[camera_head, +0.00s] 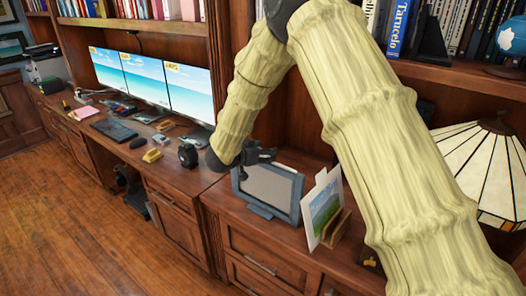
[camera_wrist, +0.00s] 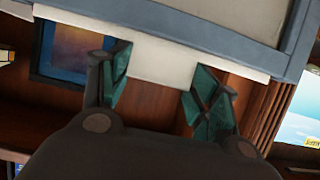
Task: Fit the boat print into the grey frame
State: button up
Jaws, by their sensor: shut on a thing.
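The grey frame (camera_head: 298,203) stands on the wooden counter, with a plain pale panel (camera_head: 268,186) inside its border. In the wrist view, the frame's blue-grey edge (camera_wrist: 215,42) crosses the top. A pale sheet edge shows along it, with a pale tab (camera_wrist: 165,62) sticking out. My gripper (camera_head: 258,155) is at the frame's top edge; in the wrist view its green-padded fingers (camera_wrist: 155,72) are shut on this tab. A print (camera_head: 325,208) with blue sky and green leans in a small wooden stand (camera_head: 341,228), right of the frame; a boat cannot be made out.
A stained-glass lamp (camera_head: 480,165) stands at the right, and my arm hides part of the counter before it. Monitors (camera_head: 190,88), a keyboard (camera_head: 114,130) and small items fill the desk at the left. Bookshelves rise behind.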

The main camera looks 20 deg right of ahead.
jog(key=shift+f, duration=0.6)
jog(key=o, duration=1.2)
jog(key=shift+r, duration=0.1)
jog(key=v, duration=1.2)
